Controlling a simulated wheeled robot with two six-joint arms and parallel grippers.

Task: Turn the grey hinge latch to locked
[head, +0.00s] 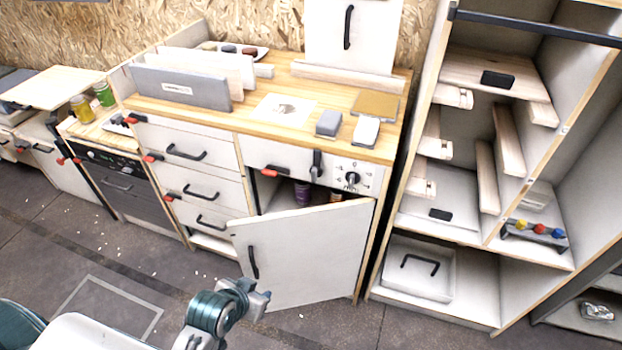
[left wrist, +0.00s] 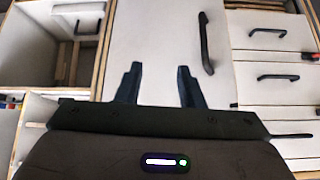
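I cannot tell for certain which part is the grey hinge latch. A dark grey lever (head: 316,163) stands upright on the white panel above the open cabinet door (head: 305,250); it may be the latch. My left gripper (head: 258,298) is low in front of the door's lower part, and its fingers are hard to make out in the head view. In the left wrist view, its two dark fingers (left wrist: 160,88) are apart with nothing between them. The white door panel (left wrist: 155,35) lies beyond them, its black handle (left wrist: 206,45) to their right. My right gripper is not in view.
The door stands swung out over the floor. A tall shelf unit (head: 470,235) stands at the right. The floor (head: 185,275) at the left is mostly clear, with small scraps.

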